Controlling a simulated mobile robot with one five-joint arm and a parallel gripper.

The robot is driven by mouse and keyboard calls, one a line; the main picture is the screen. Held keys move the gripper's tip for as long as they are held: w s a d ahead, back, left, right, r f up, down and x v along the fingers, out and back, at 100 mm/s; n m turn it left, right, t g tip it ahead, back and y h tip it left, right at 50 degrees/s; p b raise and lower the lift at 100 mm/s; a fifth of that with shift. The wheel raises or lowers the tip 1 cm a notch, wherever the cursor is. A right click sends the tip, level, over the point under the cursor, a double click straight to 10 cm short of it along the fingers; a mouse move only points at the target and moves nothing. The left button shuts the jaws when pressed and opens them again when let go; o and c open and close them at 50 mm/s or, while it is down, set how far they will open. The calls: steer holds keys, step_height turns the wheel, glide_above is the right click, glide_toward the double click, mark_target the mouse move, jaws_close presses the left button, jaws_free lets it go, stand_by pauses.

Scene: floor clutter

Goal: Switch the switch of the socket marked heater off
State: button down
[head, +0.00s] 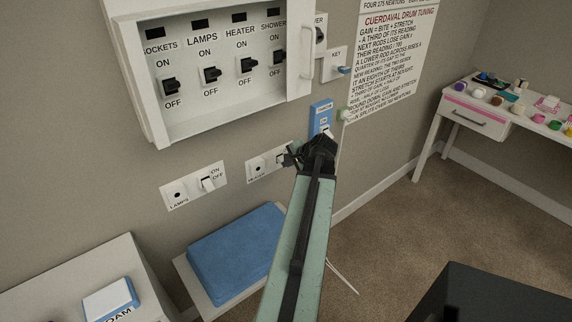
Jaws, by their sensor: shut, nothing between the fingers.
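The socket marked heater (257,166) is a white wall plate below the open breaker box. Its left part with a dark round hole shows; its label is partly readable. Its switch at the right end is mostly hidden behind my gripper (289,158), so I cannot tell its position. My gripper is shut and empty, at the right part of this plate. I cannot tell if it touches the switch.
An open white breaker box (128,75) holds several black switches. A blue wall unit (321,117) is right of the heater socket. Below are a blue cushion (236,252) on a bench and a white cabinet (60,285). A cluttered desk (480,118) stands right. Carpet is open between.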

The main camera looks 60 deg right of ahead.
steer(key=shift+s+d+f, duration=0.1)
steer(key=shift+s+f, duration=0.1)
steer(key=shift+f, duration=0.1)
steer(key=shift+r, duration=0.1)
steer(key=shift+r+p, duration=0.7)
steer(key=shift+s, duration=0.1)
